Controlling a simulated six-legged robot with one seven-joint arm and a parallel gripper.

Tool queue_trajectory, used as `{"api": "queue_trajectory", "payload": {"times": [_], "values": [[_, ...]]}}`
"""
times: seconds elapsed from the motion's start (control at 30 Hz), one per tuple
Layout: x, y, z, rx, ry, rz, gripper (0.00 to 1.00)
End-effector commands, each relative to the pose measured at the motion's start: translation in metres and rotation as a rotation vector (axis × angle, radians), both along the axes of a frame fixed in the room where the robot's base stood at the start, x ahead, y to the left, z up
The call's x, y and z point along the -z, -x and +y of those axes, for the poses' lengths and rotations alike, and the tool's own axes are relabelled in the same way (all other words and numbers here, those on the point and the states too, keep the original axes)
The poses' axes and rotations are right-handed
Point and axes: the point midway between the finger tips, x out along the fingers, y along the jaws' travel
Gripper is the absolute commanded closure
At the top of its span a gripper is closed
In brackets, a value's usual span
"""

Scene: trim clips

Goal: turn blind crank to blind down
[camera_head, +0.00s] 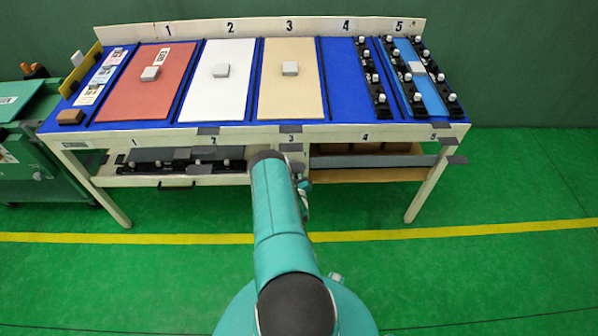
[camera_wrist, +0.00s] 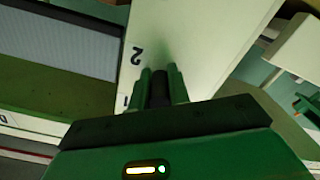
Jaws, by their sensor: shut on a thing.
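In the wrist view my gripper (camera_wrist: 160,88) has its two green fingers shut on a short dark piece (camera_wrist: 159,92), which looks like the handle of the blind crank. It is in front of a cream panel (camera_wrist: 190,50) marked 2. The rest of the crank is hidden behind the fingers. A grey ribbed surface (camera_wrist: 65,65), perhaps the blind, shows left of the fingers. In the head view my arm reaches to the bench's front middle and hides my gripper and the crank.
The cream-framed bench (camera_head: 240,136) has numbered lanes with a red panel (camera_head: 138,95), a white panel (camera_head: 216,95) and a tan panel (camera_head: 290,95). Black clip strips (camera_head: 373,80) lie at right. Shelf bays are underneath. A green cabinet (camera_head: 40,160) stands left. The floor in front is clear.

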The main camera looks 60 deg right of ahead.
Motion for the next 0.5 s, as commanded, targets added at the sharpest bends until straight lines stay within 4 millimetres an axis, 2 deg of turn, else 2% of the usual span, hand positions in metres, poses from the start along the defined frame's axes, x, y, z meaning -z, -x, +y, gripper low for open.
{"api": "queue_trajectory", "payload": {"times": [0.5], "values": [[0.011, -0.019, 0.01, -0.004, -0.223, -0.44, 1.0]]}}
